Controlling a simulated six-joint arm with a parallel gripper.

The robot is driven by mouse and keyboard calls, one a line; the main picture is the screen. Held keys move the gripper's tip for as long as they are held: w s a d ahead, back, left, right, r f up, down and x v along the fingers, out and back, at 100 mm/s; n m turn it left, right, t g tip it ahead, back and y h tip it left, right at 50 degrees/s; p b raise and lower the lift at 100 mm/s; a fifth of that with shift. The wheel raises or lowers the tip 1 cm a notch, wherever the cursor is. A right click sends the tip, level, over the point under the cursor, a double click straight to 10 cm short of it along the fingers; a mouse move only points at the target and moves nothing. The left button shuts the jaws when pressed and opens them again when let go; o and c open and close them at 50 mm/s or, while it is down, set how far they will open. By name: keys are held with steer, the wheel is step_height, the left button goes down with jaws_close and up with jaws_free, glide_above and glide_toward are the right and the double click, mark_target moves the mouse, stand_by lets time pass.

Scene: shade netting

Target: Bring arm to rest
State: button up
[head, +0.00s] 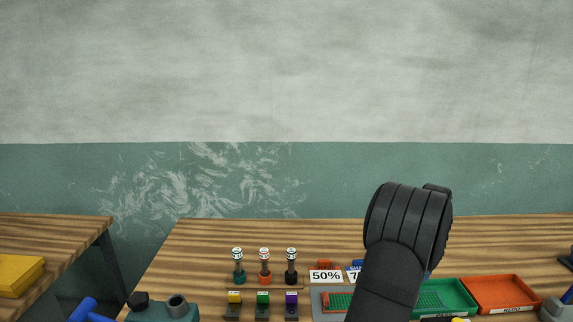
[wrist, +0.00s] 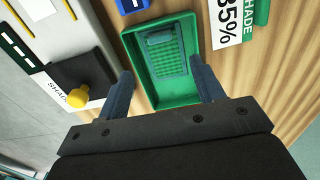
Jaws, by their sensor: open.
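My gripper (wrist: 161,68) is open in the wrist view, its two dark blue-grey fingers apart with nothing between them. The fingers frame a green tray (wrist: 174,92), which holds a piece of green netting (wrist: 166,56). I cannot tell the height of the fingertips over it. In the head view my dark arm rises at right of centre over the wooden table (head: 210,240). The gripper's fingers do not show there. The green tray (head: 470,309) is at the arm's right, partly hidden by it.
An orange tray (head: 503,292) stands right of the green one. A 50% card (head: 325,276) and several coloured pieces stand left of the arm. A yellow knob (wrist: 78,98) on a black block is close to the left finger. A 35% shade card (wrist: 228,20) lies beside the green tray.

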step_height(320, 180, down, 12)
steer(key=shift+r, duration=0.1)
step_height(320, 180, up, 11)
steer(key=s+a+r, duration=0.1)
steer(key=s+a, duration=0.3)
steer(key=s, duration=0.5)
steer(key=s+a+r, duration=0.2)
steer(key=s+a, duration=0.2)
steer(key=s, duration=0.4)
steer(key=s+a+r, duration=0.1)
steer(key=s+a, duration=0.2)
steer(key=s, duration=0.6)
steer(key=shift+w+a+f, duration=0.8)
steer(key=shift+w, duration=0.25)
steer(key=shift+w+a+f, duration=0.75)
steer(key=shift+w+f, duration=0.1)
steer(key=shift+w, duration=0.2)
steer(key=shift+w+a+f, duration=0.8)
steer(key=shift+w, duration=0.25)
steer(key=shift+o, duration=0.5)
